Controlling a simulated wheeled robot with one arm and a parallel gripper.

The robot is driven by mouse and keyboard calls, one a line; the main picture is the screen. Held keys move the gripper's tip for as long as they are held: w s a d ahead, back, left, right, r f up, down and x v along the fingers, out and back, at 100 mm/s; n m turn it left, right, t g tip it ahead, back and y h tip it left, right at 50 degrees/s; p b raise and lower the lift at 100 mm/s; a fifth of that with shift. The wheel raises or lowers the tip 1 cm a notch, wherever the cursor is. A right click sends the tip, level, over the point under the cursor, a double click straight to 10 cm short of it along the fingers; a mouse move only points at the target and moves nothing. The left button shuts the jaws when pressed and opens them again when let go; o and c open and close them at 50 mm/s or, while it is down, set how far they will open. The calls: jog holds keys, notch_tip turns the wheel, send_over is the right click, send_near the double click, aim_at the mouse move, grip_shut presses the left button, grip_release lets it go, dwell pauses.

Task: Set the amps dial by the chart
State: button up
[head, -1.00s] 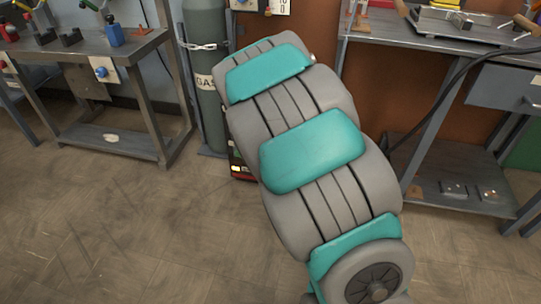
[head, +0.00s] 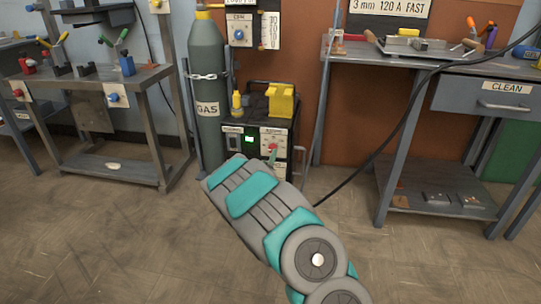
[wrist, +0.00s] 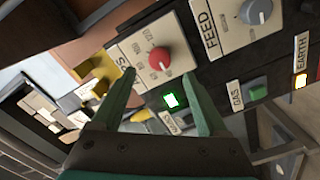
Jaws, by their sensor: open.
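The amps dial is a red knob (wrist: 159,59) on a pale plate of the welding machine, with a scale around it; its label is partly hidden by a finger. It also shows in the head view as a small red knob (head: 272,148). My gripper (wrist: 159,74) is open, its two green fingers on either side of the knob's lower area in the picture. I cannot tell whether they touch it. The chart (head: 388,8) on the back wall reads "3 mm 120 A FAST"; its top is cut off.
The machine (head: 238,117) stands between a gas cylinder (head: 208,80) and a workbench (head: 400,62). A feed dial (wrist: 256,12), a lit green switch (wrist: 171,100) and a gas button (wrist: 257,90) are near the fingers. A cable hangs at right.

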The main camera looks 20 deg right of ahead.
aim_at(273, 148)
jog(key=x, duration=0.6)
jog(key=shift+w+d+b, duration=0.2)
jog(key=shift+w+b, duration=0.1)
jog(key=shift+b, duration=0.05)
grip_shut()
dwell(0.4)
